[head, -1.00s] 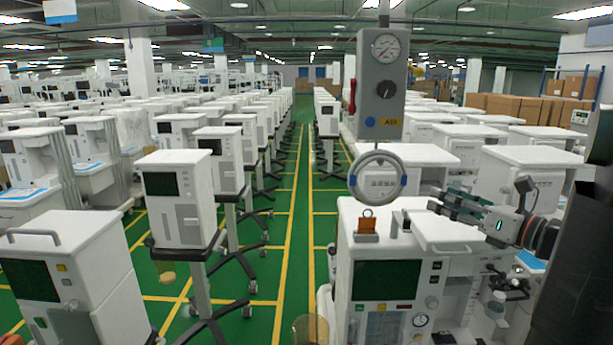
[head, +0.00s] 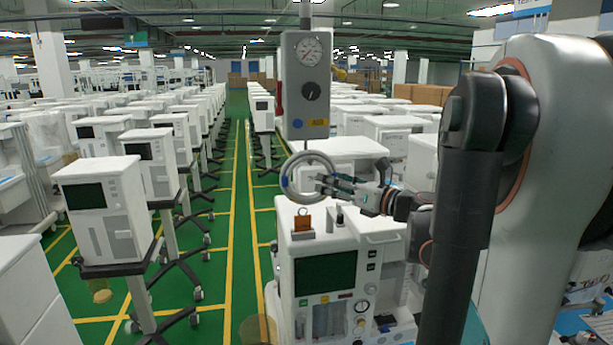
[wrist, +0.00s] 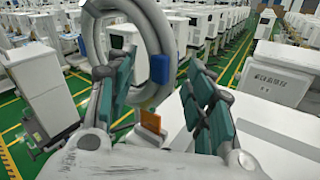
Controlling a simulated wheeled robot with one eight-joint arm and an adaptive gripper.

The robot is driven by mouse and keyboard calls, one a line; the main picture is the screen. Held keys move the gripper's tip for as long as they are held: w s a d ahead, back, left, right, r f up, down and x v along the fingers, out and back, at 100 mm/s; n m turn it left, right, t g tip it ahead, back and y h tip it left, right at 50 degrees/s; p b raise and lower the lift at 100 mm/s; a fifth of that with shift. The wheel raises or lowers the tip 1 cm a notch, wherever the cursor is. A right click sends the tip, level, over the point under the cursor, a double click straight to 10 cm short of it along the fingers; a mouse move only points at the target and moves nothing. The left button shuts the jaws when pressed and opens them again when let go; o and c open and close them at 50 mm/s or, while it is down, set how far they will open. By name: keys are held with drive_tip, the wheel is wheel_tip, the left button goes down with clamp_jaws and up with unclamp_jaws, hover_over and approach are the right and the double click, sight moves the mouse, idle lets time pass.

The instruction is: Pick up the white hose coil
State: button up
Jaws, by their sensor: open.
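The white hose coil (head: 286,179) is a pale ring hanging upright below the grey gauge box, above the front machine in the head view. In the wrist view the coil (wrist: 166,38) fills the upper left and carries a blue clip (wrist: 159,68). My gripper (head: 322,183) is open at the coil's right side, its tips overlapping the ring in the head view. In the wrist view, the coil's right side shows between the two spread fingers of my gripper (wrist: 157,72). I cannot tell whether they touch it.
The grey box (head: 306,85) with a gauge hangs above the coil. A small orange block (head: 304,221) stands on the white machine (head: 322,260) below. Rows of white machines fill the hall. A green aisle with yellow lines runs at the left.

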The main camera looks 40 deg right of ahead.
drive_tip(key=shift+w+a, duration=0.1)
drive_tip(key=shift+w, duration=0.5)
drive_tip(key=shift+s, duration=0.15)
drive_tip(key=shift+c, duration=0.9)
clamp_jaws()
drive_tip(key=shift+r, duration=0.1)
